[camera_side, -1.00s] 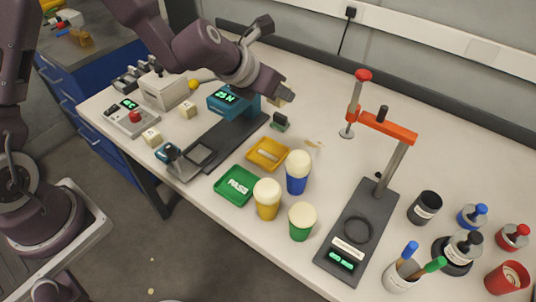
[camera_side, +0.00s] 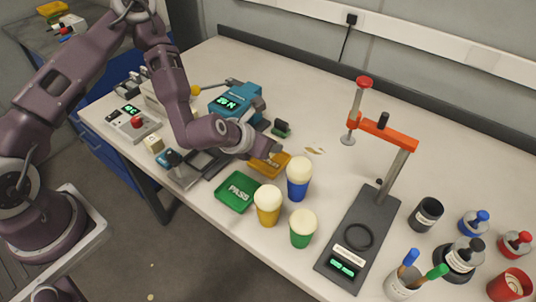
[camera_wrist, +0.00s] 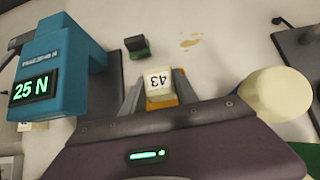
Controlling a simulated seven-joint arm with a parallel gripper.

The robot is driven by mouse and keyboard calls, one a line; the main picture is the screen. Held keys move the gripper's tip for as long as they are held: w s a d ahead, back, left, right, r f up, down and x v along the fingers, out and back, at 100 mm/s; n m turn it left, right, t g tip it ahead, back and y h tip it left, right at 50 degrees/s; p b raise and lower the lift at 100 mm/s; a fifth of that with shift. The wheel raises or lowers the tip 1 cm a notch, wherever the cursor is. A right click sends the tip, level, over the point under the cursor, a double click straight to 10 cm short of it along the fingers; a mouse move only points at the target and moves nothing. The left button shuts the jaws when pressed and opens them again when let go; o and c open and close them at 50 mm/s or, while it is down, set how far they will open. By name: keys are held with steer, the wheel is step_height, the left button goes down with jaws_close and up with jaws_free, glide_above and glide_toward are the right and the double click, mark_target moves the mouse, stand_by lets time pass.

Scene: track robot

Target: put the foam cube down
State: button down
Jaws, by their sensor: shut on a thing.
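A cream foam cube (camera_wrist: 158,84) marked "43" sits between the two fingers of my gripper (camera_wrist: 155,90) in the wrist view. My gripper is shut on it. In the side view my gripper (camera_side: 272,150) is low over the yellow tray (camera_side: 270,167), and the cube is hidden there by the gripper. I cannot tell whether the cube touches the tray. The green tray (camera_side: 237,192) marked "PASS" lies nearer the table's front edge, apart from my gripper.
Blue (camera_side: 298,184), yellow (camera_side: 268,210) and green (camera_side: 302,232) cups with cream tops stand right of the trays. The blue force gauge (camera_wrist: 70,60) reads 25 N. A small green-and-black block (camera_side: 281,128) stands behind.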

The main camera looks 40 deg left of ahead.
steer(key=shift+f, duration=1.9)
steer(key=c, duration=1.2)
jaws_free()
steer(key=shift+f, duration=0.1)
steer(key=shift+c, duration=0.2)
